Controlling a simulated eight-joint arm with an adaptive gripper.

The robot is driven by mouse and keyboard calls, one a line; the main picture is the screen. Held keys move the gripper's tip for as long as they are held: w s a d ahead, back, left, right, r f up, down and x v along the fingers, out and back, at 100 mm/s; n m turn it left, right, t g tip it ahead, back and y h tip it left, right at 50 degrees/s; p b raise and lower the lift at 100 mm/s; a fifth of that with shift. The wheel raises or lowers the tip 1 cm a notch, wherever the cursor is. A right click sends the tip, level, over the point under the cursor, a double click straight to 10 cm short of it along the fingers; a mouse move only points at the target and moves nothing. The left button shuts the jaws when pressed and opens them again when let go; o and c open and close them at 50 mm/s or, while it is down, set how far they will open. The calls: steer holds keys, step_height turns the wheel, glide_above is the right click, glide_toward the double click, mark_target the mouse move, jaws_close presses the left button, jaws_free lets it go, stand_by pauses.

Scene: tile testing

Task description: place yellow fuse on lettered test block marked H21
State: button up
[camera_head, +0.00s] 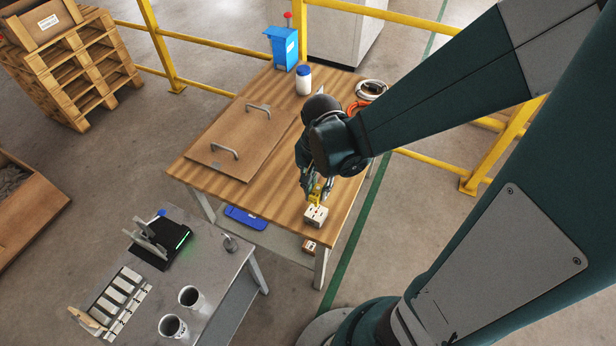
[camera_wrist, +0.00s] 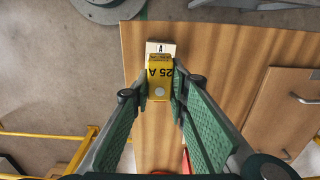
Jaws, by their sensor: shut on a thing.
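The yellow fuse (camera_head: 316,196), marked "25 A" in the wrist view (camera_wrist: 159,78), is between the fingers of my gripper (camera_head: 313,188), which is shut on it. A pale test block (camera_head: 316,216) with dark slots stands near the front corner of the wooden table. The fuse is at the block's top; I cannot tell whether it is seated or just above it. In the wrist view the block (camera_wrist: 160,47) shows beyond the fuse, with a letter that looks like A. No H21 marking is readable. My gripper (camera_wrist: 161,90) hides part of the fuse.
A brown board (camera_head: 238,137) with two handles covers the left of the wooden table (camera_head: 345,200). A white jar (camera_head: 303,80), a blue box (camera_head: 284,47) and a cable coil (camera_head: 371,90) stand behind. Another block (camera_head: 310,246) is on the lower shelf. A grey table (camera_head: 215,265) holds cups.

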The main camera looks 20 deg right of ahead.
mark_target(318, 189)
steer(key=shift+f+b, duration=0.45)
steer(key=shift+f, duration=1.35)
steer(key=shift+f, duration=0.1)
steer(key=shift+f+b, duration=0.75)
steer(key=shift+f, duration=1.25)
steer(key=shift+f, duration=0.15)
steer(key=o, duration=0.9)
steer(key=shift+r, duration=0.2)
steer(key=shift+r+p, duration=1.9)
steer(key=shift+r, duration=4.1)
steer(key=shift+r, duration=0.1)
